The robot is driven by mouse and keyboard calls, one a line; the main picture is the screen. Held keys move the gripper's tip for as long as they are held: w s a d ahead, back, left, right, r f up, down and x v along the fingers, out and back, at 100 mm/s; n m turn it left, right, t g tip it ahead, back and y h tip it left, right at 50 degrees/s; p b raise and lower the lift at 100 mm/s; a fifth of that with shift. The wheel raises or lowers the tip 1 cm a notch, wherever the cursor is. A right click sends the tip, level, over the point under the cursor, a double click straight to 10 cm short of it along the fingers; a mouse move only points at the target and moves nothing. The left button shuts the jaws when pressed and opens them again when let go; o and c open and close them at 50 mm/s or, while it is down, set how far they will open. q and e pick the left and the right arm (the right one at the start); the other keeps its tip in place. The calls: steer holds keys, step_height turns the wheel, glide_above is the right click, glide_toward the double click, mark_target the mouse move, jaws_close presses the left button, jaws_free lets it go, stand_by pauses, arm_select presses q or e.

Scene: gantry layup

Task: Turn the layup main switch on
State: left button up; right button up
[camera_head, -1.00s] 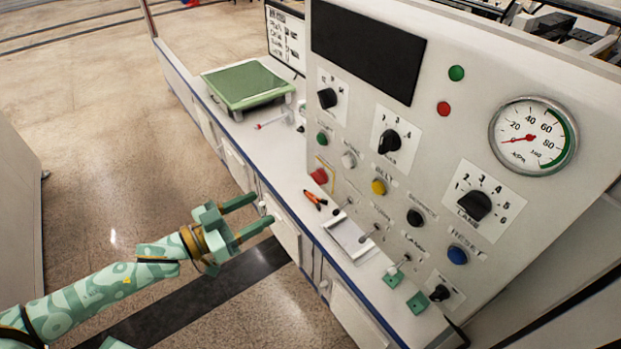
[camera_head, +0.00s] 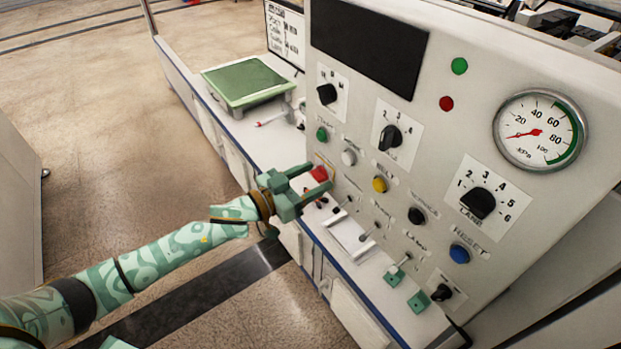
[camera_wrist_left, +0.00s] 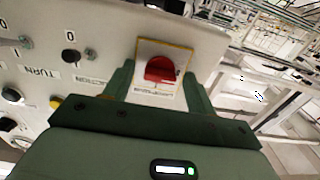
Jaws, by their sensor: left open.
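The main switch is most likely the red knob (camera_head: 320,173) on a yellow-edged plate, low on the left of the console's sloping face. In the left wrist view the red knob (camera_wrist_left: 160,69) sits upright in the middle, with an unreadable label below it. My left gripper (camera_head: 319,178) is open, its fingers reaching to either side of the knob. In the left wrist view the fingers (camera_wrist_left: 158,80) flank the knob with gaps on both sides, and I see no contact. The knob's on or off position is unclear. My right gripper is not seen.
Push buttons, toggles and black selectors crowd the console, including a green button (camera_head: 322,134) and a yellow button (camera_head: 380,184). A green-topped scale (camera_head: 243,84) stands on the narrow desk. A white tray (camera_head: 352,238) lies below the toggles. Two small mint-green pieces (camera_head: 418,301) sit at the desk's front.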

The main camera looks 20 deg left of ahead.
arm_select(q)
steer(key=c, duration=1)
steer(key=shift+m, duration=0.3)
steer(key=shift+m+p, duration=0.45)
steer(key=shift+m, duration=0.55)
steer(key=m, duration=0.3)
steer(key=shift+m+p, duration=0.3)
steer(key=shift+p, duration=0.05)
steer(key=m, duration=1.1)
steer(key=shift+f+m+b, duration=0.1)
steer(key=shift+m+b, duration=0.2)
steer(key=shift+b, duration=0.1)
